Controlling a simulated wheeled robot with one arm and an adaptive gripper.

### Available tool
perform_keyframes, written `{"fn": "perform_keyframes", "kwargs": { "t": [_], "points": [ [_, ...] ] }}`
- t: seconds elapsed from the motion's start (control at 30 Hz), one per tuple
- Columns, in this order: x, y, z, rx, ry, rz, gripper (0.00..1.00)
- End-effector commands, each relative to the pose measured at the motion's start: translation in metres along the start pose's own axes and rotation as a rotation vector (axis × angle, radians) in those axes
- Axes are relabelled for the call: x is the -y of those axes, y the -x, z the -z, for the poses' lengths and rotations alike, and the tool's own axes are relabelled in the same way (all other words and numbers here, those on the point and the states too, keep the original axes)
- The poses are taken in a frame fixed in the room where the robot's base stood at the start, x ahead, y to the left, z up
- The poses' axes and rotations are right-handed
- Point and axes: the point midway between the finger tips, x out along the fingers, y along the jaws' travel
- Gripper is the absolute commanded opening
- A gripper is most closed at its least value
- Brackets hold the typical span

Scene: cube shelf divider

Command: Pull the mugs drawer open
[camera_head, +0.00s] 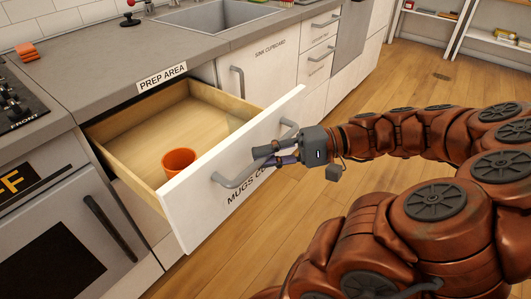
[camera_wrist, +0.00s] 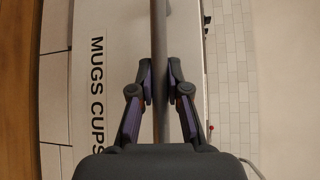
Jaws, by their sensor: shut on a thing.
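The mugs drawer (camera_head: 222,190) has a white front lettered "MUGS CUPS" and stands well out from the counter in the head view. An orange mug (camera_head: 179,162) sits inside it, near the front. The grey bar handle (camera_head: 231,183) runs along the drawer front. My gripper (camera_head: 268,157) is at the handle, its fingers closed around the bar. In the wrist view the two fingers (camera_wrist: 160,82) press on the handle (camera_wrist: 159,30) from both sides, with the drawer front (camera_wrist: 100,45) behind. The middle of the handle is partly hidden by the fingers.
An oven (camera_head: 65,225) is left of the drawer, and the sink cupboard (camera_head: 262,75) is to its right. The counter (camera_head: 110,90) above holds a sink and a small red-topped object. Wooden floor (camera_head: 420,85) is clear to the right.

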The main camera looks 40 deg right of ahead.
Motion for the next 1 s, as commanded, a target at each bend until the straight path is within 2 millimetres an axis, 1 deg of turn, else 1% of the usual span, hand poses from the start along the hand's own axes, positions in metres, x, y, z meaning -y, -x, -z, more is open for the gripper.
{"fn": "perform_keyframes", "kwargs": {
  "t": [0.17, 0.2, 0.4, 0.43, 0.77, 0.87, 1.0],
  "points": [
    [-0.001, 0.001, 0.000, -0.002, 0.000, -0.002, 0.00],
    [-0.001, 0.001, 0.000, -0.002, 0.000, -0.001, 0.19],
    [0.000, 0.001, 0.000, -0.002, 0.000, -0.001, 0.40],
    [0.000, 0.001, 0.000, -0.002, 0.000, -0.001, 0.41],
    [0.000, 0.003, 0.001, -0.003, 0.000, 0.000, 0.41],
    [0.000, 0.010, 0.002, -0.006, 0.001, -0.001, 0.41],
    [0.000, 0.028, 0.001, -0.005, 0.000, -0.001, 0.41]
  ]
}}
